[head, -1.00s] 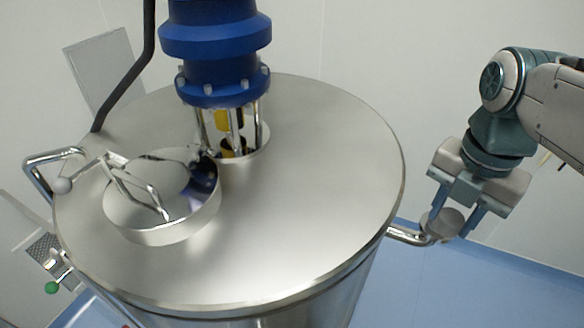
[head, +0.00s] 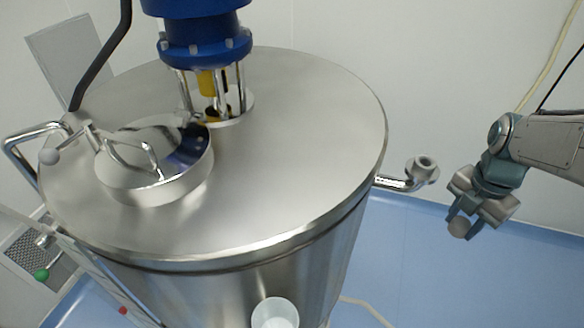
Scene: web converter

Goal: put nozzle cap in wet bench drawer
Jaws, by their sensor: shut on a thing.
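The nozzle cap (head: 460,228) is a small grey round piece held between the fingers of my gripper (head: 463,227). My gripper is shut on it, to the right of the steel tank and apart from the pipe. The bare nozzle (head: 424,164), a flanged pipe end with an open hole, sticks out from the tank's right side. No wet bench drawer shows in the view.
A large steel tank (head: 290,180) with a blue mixer drive (head: 205,40) and a round hatch (head: 150,180) fills the left and middle. A white container (head: 275,313) is at the bottom edge. The blue floor (head: 440,280) at lower right looks clear.

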